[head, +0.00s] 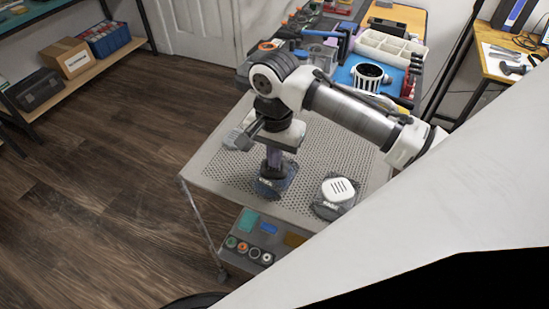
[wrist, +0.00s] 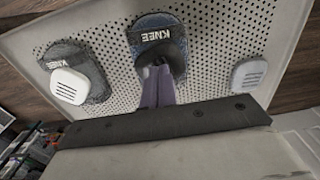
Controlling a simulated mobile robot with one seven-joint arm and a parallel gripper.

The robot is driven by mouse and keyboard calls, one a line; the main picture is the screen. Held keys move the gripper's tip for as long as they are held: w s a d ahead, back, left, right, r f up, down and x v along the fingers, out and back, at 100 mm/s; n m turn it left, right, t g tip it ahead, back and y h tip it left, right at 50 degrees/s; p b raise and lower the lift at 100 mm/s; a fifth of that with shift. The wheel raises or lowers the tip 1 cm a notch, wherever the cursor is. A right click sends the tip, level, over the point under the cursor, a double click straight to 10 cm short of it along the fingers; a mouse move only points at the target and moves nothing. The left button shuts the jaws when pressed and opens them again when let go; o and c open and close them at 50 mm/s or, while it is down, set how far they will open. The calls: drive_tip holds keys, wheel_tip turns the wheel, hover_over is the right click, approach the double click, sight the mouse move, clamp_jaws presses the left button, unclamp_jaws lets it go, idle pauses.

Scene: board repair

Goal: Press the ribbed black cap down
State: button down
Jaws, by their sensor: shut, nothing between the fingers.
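A black cap (wrist: 173,50) sits on a blue-and-black pad marked KNEE (wrist: 150,22) in the upper middle of the wrist view. The pad also shows in the head view (head: 286,184). My gripper (wrist: 154,72) is shut and empty, its purple fingers pointing at the cap and overlapping its near side. In the head view my gripper (head: 273,162) stands upright over this pad. The fingertips appear at or very near the cap, but I cannot tell whether they touch it. The cap's ribs are too small to make out, and the fingers hide part of it.
A white slotted cap (head: 339,188) sits on a grey KNEE pad (head: 326,210) to the right on the perforated cart top (head: 225,165). Another white piece (wrist: 248,73) lies at the right in the wrist view. A cluttered bench stands behind.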

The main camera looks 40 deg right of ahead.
wheel_tip(320, 180, up, 8)
drive_tip(key=p, duration=0.7)
idle(0.4)
